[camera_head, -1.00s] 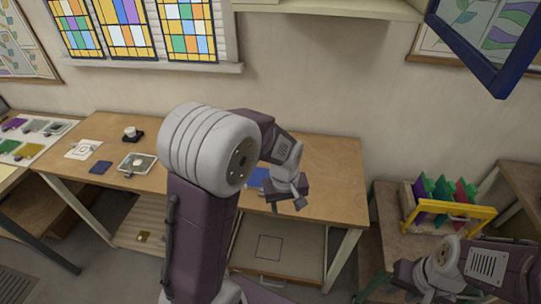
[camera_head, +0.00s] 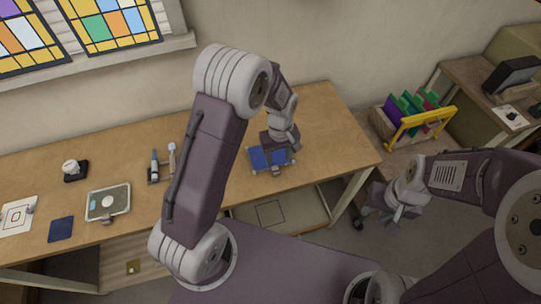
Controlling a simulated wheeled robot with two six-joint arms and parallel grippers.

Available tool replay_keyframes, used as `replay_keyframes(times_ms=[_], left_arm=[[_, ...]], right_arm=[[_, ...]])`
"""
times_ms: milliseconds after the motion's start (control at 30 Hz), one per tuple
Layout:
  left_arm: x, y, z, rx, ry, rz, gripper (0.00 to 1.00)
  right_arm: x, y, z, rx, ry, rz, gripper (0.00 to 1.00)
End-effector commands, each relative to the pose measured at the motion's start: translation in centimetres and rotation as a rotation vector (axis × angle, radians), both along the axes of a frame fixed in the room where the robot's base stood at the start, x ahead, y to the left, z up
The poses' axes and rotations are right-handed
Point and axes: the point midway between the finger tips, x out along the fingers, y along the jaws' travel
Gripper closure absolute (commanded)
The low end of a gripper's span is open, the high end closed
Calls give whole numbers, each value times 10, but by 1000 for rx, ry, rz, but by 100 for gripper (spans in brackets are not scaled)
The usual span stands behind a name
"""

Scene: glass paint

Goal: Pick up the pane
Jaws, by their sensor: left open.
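Several coloured panes (camera_head: 405,108), purple and green among them, stand upright in a rack with a yellow front frame (camera_head: 420,128) at the right. My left gripper (camera_head: 278,168) is over the wooden table, open, above a blue flat piece (camera_head: 259,159). The gripper partly covers this piece, and I cannot tell whether it is a pane or a mat, or whether the fingers touch it. My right gripper (camera_head: 372,219) hangs low in front of the rack, apart from it. Its fingers are too small to read.
The wooden table (camera_head: 325,130) has free room right of the blue piece. On its left stand a tool holder (camera_head: 160,172), a grey tray (camera_head: 108,202), a dark blue square (camera_head: 61,229), a white sheet (camera_head: 18,214) and a small white jar (camera_head: 71,167).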

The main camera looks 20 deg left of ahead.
Motion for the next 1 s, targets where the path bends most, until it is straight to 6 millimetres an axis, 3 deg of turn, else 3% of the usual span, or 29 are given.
replay_keyframes(times_ms=[133, 333, 600, 833, 867, 1000], left_arm=[[-1, 1, -20, 1, 4, 1, 51], [0, 2, -30, 1, 3, 1, 51], [1, 4, -73, 0, 1, 1, 51], [2, 3, -77, 0, 0, 1, 51], [2, 3, -77, 0, 0, 1, 54], [2, 3, -77, 0, 0, 1, 93]], right_arm=[[0, 0, 5, 0, 0, 0, 68], [0, 0, 8, 0, 0, 0, 68], [0, 0, 19, 0, 0, 0, 68], [0, 0, 18, 0, 0, 0, 68], [0, 0, 18, 0, 0, 0, 68], [0, 0, 18, 0, 0, 0, 68]])
